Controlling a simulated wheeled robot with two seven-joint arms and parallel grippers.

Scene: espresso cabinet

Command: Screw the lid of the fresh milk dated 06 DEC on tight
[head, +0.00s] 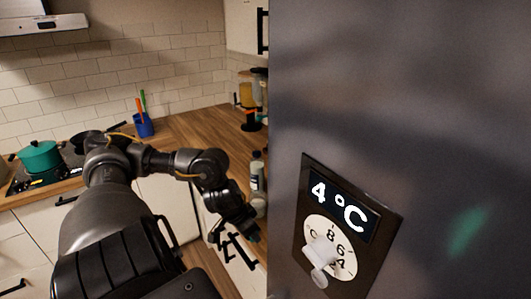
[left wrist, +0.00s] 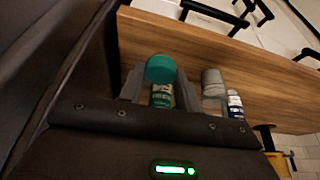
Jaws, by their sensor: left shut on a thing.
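My left gripper (head: 236,232) is low beside the front of the wooden counter, left of the grey door. In the left wrist view its fingers (left wrist: 160,88) are shut around a bottle with a teal lid (left wrist: 160,68). The fingers lie on either side, at or just below the lid. Part of a green and white label (left wrist: 162,95) shows below the lid; no date can be read. I cannot tell whether the lid is tight. The lower bottle is hidden by my gripper. My right gripper is not in view.
Beside the held bottle stand a grey-topped bottle (left wrist: 212,84) and a blue-and-white labelled bottle (left wrist: 235,104). A large grey door with a 4 °C display (head: 343,208) and dial (head: 330,247) fills the right. A teal pot (head: 39,157) stands on the hob.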

